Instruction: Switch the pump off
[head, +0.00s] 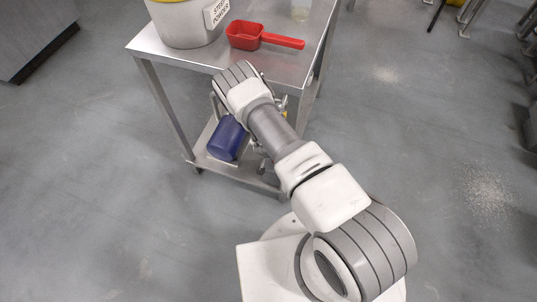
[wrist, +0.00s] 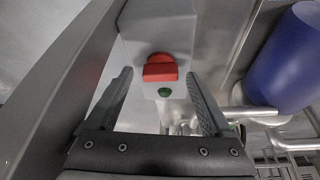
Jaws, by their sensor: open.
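A light grey switch box (wrist: 150,30) fills the top middle of the wrist view. It carries a red control (wrist: 160,70) with a small green button (wrist: 165,92) just below it in the picture. My gripper (wrist: 160,73) is open and empty, its two fingers on either side of the red control in the picture. I cannot tell whether they touch the box. The blue pump body (head: 228,138) lies on the lower shelf in the head view and shows at the right in the wrist view (wrist: 290,65). My arm hides the gripper and switch box in the head view.
A table leg or rail (wrist: 45,90) runs close at the left in the wrist view. Metal pipes (wrist: 250,111) lie at the right. The floor around is mostly clear.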

